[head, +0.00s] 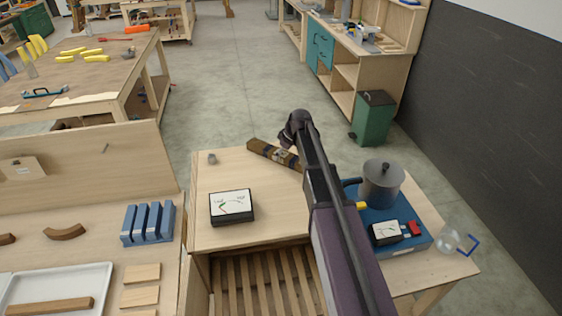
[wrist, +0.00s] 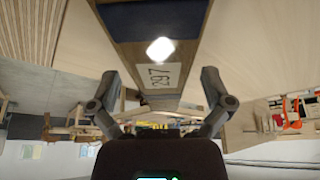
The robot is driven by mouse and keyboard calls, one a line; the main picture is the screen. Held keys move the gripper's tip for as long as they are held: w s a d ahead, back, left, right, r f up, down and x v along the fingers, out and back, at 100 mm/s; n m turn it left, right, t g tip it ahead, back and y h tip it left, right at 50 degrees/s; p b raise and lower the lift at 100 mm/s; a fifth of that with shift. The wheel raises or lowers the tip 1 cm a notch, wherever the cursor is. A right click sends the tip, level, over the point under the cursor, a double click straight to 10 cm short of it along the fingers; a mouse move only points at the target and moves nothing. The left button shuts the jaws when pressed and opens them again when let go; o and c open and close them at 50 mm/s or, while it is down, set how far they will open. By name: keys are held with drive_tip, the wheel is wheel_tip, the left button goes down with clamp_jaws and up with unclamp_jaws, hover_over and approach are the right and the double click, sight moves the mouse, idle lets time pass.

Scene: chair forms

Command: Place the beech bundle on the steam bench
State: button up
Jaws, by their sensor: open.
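The beech bundle (head: 262,149) appears as a long brown wooden piece with darker bands, lying at a slant on the far edge of the pale steam bench (head: 275,208). My arm hides its right end in the head view. My gripper (head: 284,155) is at the bundle's visible right part. In the wrist view the open fingers of my gripper (wrist: 160,76) stand on either side of a wooden piece that seems to be the bundle (wrist: 190,62), with a dark blue band and a pale number label. I cannot tell whether the fingers touch it.
A metal pot (head: 381,184) stands on a blue unit at the bench's right, with a glass jar (head: 448,240) beside it. A gauge box (head: 232,206) and a small grey piece (head: 212,159) lie on the left. A green bin (head: 373,119) stands behind.

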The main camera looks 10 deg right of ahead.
drive_tip(key=shift+w+a+f, duration=0.1)
drive_tip(key=shift+f, duration=0.35)
idle(0.3)
drive_tip(key=c, duration=1.3)
drive_tip(key=shift+c, duration=0.2)
drive_tip(key=shift+r, duration=0.2)
wheel_tip(320, 180, up, 4)
drive_tip(key=p, duration=0.3)
drive_tip(key=shift+f+p, duration=0.2)
drive_tip(key=shift+p, duration=0.15)
drive_tip(key=s, duration=1)
drive_tip(key=s+r+p, duration=0.1)
drive_tip(key=s, duration=0.5)
